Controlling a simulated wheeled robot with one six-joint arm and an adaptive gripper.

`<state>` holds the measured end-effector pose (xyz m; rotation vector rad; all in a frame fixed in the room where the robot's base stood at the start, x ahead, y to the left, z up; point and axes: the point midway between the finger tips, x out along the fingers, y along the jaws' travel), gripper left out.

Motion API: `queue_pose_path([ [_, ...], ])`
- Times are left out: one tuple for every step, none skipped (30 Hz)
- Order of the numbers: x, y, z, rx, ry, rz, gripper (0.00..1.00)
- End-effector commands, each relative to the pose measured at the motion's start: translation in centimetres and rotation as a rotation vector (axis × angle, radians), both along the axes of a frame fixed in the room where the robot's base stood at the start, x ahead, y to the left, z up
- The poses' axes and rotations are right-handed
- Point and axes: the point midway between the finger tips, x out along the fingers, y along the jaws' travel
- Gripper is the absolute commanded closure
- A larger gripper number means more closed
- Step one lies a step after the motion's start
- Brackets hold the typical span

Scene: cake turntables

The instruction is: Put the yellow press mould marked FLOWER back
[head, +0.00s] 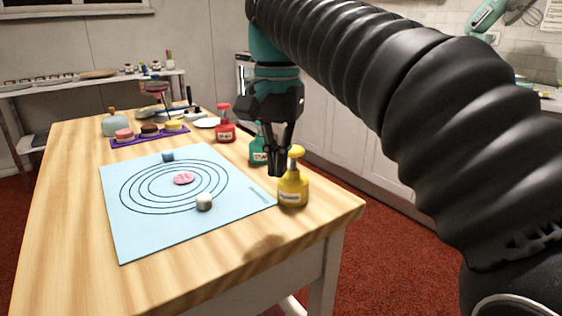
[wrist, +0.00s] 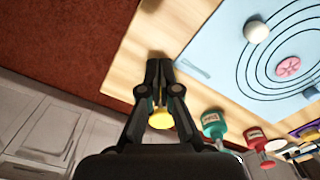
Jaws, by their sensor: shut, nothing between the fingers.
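The yellow press mould (head: 293,189) stands upright on the wooden table at the right edge of the blue mat (head: 138,233). It has a round knob on top and a small label too blurred to read with certainty. In the wrist view its yellow top (wrist: 161,120) shows partly behind my finger links. My gripper (head: 277,173) points down with its fingers together and empty, just left of the mould's knob in the head view. I cannot tell whether it touches the mould. The fingertips also show in the wrist view (wrist: 159,65).
A teal press mould (head: 258,152) and a red one (head: 225,126) stand farther back along the table's right side. The mat bears printed rings, a pink disc (head: 184,179), a white piece (head: 204,202) and a blue piece (head: 168,156). A purple tray (head: 137,141) holds small cakes.

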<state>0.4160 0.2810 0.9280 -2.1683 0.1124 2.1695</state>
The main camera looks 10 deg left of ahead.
Motion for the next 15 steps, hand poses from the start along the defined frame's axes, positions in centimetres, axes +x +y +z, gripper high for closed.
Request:
queue_pose_path([
  [0.0,-0.1,-1.3,-0.003,0.003,0.000,1.00],
  [0.0,0.0,-1.8,-0.002,0.002,0.000,1.00],
  [-0.1,-0.1,-2.6,-0.002,0.002,0.000,1.00],
  [-0.1,-0.1,-3.1,-0.001,0.001,0.000,1.00],
  [-0.1,-0.1,-3.6,-0.001,0.002,0.000,1.00],
  [-0.1,-0.1,-4.3,-0.001,0.001,0.000,1.00],
  [0.0,-0.1,-4.8,-0.001,0.001,0.000,1.00],
  [-0.1,-0.1,-5.2,-0.002,0.002,0.000,1.00],
  [0.0,-0.1,-5.9,-0.001,0.001,0.000,1.00],
  [0.0,-0.1,-6.3,-0.001,0.001,0.000,1.00],
  [0.0,-0.1,-6.8,-0.002,0.002,0.000,1.00],
  [0.0,-0.1,-7.3,-0.001,0.001,0.000,1.00],
  [0.0,-0.1,-7.8,-0.001,0.001,0.000,1.00],
  [0.1,-0.1,-7.9,-0.001,0.001,-0.001,1.00],
  [0.9,-0.2,-7.6,0.000,0.000,-0.003,1.00],
])
